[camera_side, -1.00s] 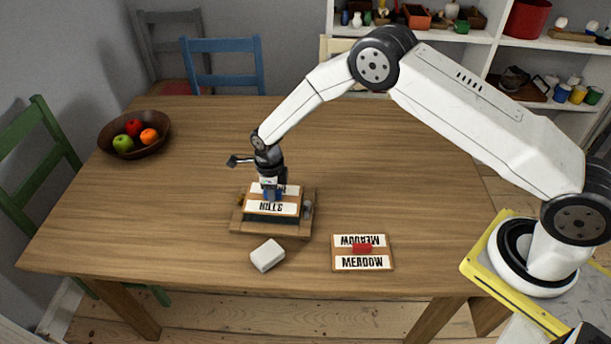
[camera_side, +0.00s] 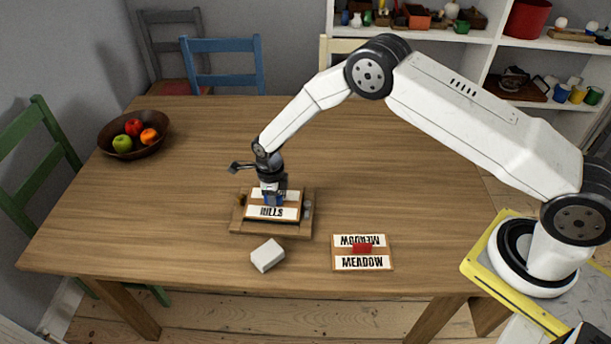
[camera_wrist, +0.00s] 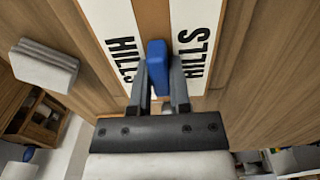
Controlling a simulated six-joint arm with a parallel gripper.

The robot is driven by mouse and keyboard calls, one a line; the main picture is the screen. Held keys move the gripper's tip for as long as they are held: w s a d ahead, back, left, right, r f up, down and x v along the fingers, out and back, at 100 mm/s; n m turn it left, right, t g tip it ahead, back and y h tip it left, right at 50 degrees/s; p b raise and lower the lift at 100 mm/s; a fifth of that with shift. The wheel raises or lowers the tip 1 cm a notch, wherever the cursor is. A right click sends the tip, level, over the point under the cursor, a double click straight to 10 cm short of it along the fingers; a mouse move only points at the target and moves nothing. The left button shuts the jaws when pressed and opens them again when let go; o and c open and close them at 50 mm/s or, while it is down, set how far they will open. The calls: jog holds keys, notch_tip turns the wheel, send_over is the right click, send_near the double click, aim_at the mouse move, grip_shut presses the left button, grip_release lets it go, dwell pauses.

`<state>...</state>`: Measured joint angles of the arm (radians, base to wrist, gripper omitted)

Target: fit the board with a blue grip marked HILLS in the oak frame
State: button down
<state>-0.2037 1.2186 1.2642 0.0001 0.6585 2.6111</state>
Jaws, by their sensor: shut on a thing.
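The HILLS board (camera_side: 266,213) has white label strips and a blue grip (camera_wrist: 157,66). It sits in or just over the oak frame (camera_side: 240,226) on the table; the side view does not show whether it is fully seated. My gripper (camera_side: 273,197) points down and is shut on the blue grip. In the wrist view my gripper (camera_wrist: 160,85) has one finger on each side of the grip, with the HILLS lettering to both sides. Part of the board's far side is hidden behind my gripper.
The MEADOW board (camera_side: 362,262) with a red grip lies right of the frame. A white block (camera_side: 267,255) lies in front of the frame. A bowl of fruit (camera_side: 134,136) stands at the back left.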

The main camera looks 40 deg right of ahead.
jog(key=shift+f, duration=0.85)
dwell(1.1)
jog(key=shift+c, duration=2.4)
grip_release()
jog(key=shift+r, duration=3.5)
